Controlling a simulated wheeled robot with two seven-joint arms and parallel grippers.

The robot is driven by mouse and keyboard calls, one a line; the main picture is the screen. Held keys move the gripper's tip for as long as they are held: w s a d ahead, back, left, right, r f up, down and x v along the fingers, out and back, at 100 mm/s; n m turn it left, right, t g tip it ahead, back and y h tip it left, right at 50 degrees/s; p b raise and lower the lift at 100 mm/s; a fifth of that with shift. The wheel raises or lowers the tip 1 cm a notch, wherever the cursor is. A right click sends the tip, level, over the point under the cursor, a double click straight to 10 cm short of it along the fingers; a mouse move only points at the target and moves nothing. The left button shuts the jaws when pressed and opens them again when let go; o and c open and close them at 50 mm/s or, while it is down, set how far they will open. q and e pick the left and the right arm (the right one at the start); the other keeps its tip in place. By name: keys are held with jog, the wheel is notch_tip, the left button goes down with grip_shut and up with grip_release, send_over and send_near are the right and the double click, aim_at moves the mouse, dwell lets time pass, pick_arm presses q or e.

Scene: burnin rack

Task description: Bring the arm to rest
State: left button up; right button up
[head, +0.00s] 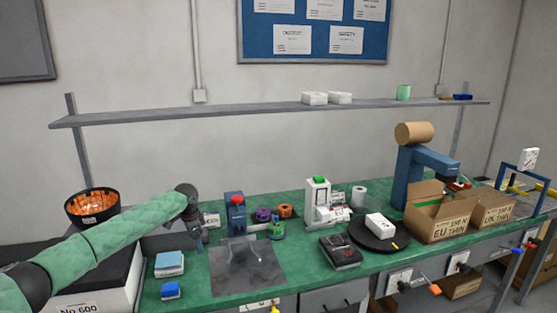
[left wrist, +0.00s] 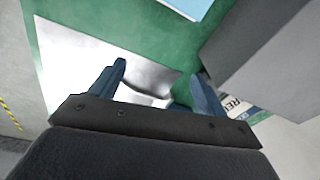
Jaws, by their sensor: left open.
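My left arm comes in from the left in the head view, in a green sleeve, and reaches over the green bench (head: 205,292). My left gripper (head: 199,243) hangs from its dark wrist and points down above the bench, left of the grey metal plate (head: 262,278). In the left wrist view the two blue fingers of the gripper (left wrist: 150,88) stand apart with nothing between them. The plate (left wrist: 75,65) lies behind the fingers there. My right gripper is not in view.
Blue-and-white blocks (head: 169,264) lie near the gripper. A black bowl (head: 92,206) stands at the left. A red-topped blue device (head: 236,212), a black turntable (head: 365,238) and cardboard boxes (head: 437,214) stand to the right. A shelf (head: 220,110) runs along the wall.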

pick_arm(q)
jog(key=w+d+r+n+t+y, duration=0.1)
jog(key=d+r+t, duration=0.2)
jog(key=d+r, duration=0.35)
jog(key=w+d+r+n+t, duration=0.1)
jog(key=w+d+r+t, duration=0.15)
jog(key=r, duration=0.65)
jog(key=s+d+f+n+t+h, duration=0.15)
jog(key=s+d+t, duration=0.25)
jog(key=s+d, duration=0.45)
jog(key=s+a+f+n+g, duration=0.2)
jog(key=s+f+n+g, duration=0.1)
jog(key=s+f, duration=1.9)
jog(key=s+a+f+n+g, duration=0.2)
jog(key=s+f+n+g, duration=0.15)
jog(key=s+f, duration=1.85)
jog(key=s+f+g, duration=0.1)
jog(key=s+f, duration=0.1)
jog(key=s, duration=0.3)
jog(key=s+d+f, duration=0.1)
jog(key=s+f, duration=0.1)
jog(key=s, duration=0.3)
jog(key=s+f+g, duration=0.1)
jog(key=s+f, duration=0.1)
jog(key=s, duration=0.4)
jog(key=shift+d+f+g, duration=0.15)
jog(key=shift+f+g, duration=0.15)
jog(key=shift+f, duration=0.1)
